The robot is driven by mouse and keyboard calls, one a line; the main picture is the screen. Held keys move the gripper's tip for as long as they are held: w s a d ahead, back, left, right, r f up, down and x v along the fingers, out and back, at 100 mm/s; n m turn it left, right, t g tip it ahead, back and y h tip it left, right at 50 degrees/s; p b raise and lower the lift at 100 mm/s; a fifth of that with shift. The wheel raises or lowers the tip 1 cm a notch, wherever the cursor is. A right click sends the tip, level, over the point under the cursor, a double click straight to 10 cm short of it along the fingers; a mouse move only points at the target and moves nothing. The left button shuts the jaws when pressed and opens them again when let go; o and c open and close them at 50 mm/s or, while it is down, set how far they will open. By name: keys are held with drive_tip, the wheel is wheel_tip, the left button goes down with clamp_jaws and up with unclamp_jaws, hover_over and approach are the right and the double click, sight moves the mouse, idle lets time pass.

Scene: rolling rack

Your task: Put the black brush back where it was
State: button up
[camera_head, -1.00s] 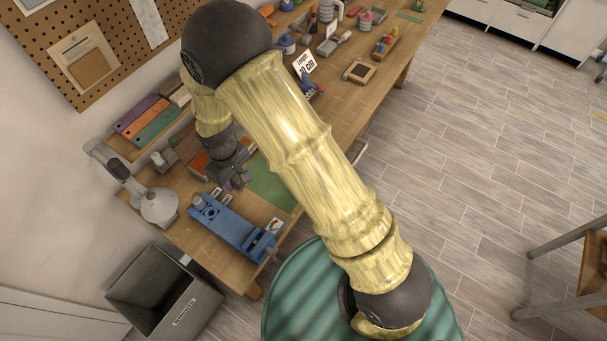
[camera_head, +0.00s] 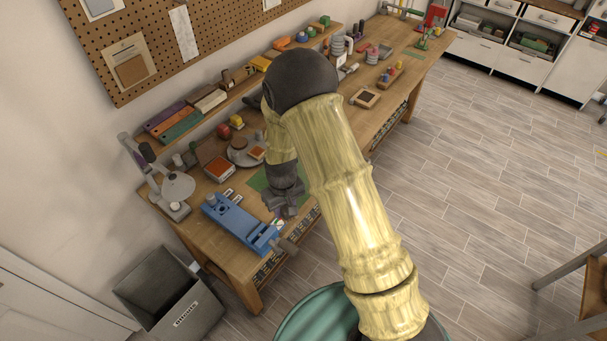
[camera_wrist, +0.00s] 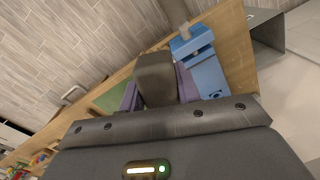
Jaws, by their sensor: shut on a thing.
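My gripper (camera_wrist: 157,92) is shut on a dark block in the wrist view, held between its two purplish fingers. This block looks like the black brush (camera_wrist: 155,75); its far end and any bristles cannot be made out. In the head view my gripper (camera_head: 284,205) is over the near edge of the wooden workbench (camera_head: 240,285), just right of a blue vise (camera_head: 238,222). The brush cannot be told apart from the dark gripper there. The vise (camera_wrist: 205,70) also shows in the wrist view, right of the held block.
A green mat (camera_head: 258,182) lies behind my gripper. A shelf along the wall holds coloured blocks. A grey bin (camera_head: 172,300) stands on the floor at lower left.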

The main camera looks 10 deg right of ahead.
drive_tip(key=d+f+m+b, duration=0.2)
drive_tip(key=d+f+b, duration=0.5)
drive_tip(key=f, duration=0.3)
drive_tip(key=d+f+m+b, duration=0.3)
drive_tip(key=d+f+b, duration=0.5)
drive_tip(key=f, duration=0.2)
drive_tip(key=shift+w+d+b, duration=0.15)
drive_tip(key=shift+w+b, duration=0.15)
drive_tip(key=shift+w, duration=0.1)
drive_tip(key=shift+f, duration=0.1)
